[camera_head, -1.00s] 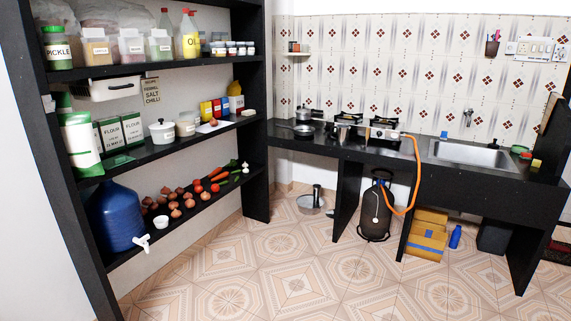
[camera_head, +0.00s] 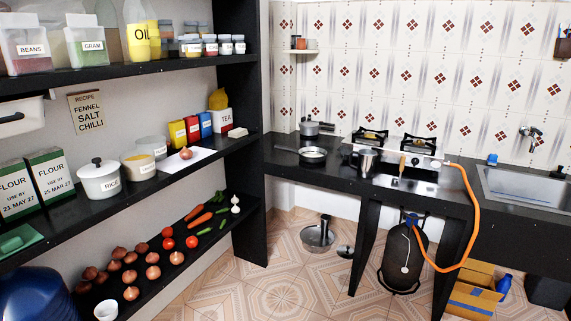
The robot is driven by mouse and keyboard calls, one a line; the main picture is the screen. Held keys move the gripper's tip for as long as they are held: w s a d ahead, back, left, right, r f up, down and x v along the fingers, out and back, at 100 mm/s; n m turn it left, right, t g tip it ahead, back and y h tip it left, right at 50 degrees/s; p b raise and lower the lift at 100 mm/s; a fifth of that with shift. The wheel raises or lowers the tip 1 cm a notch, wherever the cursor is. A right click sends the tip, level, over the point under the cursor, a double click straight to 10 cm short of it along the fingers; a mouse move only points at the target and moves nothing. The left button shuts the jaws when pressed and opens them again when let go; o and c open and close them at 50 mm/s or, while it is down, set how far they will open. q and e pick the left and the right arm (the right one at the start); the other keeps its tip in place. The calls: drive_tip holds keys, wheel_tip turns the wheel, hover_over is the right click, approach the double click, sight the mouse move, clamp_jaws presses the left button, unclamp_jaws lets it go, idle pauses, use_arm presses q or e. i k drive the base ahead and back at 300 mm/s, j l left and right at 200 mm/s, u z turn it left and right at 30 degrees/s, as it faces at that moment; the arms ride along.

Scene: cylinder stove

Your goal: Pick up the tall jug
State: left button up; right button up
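A steel jug-like vessel (camera_head: 365,161) stands upright on the black counter (camera_head: 300,170), just in front of the gas stove (camera_head: 410,158). It looks taller than the flat pan (camera_head: 312,154) to its left. I cannot tell for certain that it is the tall jug. Neither of my grippers shows in the head view.
A lidded saucepan (camera_head: 317,128) stands behind the pan. Black shelves (camera_head: 247,130) with jars and vegetables fill the left side. Below the counter are a gas cylinder (camera_head: 403,258) with an orange hose (camera_head: 476,215) and a cardboard box (camera_head: 470,299).

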sight(366, 158)
drive_tip(key=i+z, duration=0.25)
drive_tip(key=i, duration=0.25)
drive_tip(key=i+j+z, duration=0.3)
drive_tip(key=i, duration=0.15)
drive_tip(key=i+j+z, duration=0.25)
drive_tip(key=i, duration=0.2)
drive_tip(key=i+j+z, duration=0.25)
drive_tip(key=i, duration=0.2)
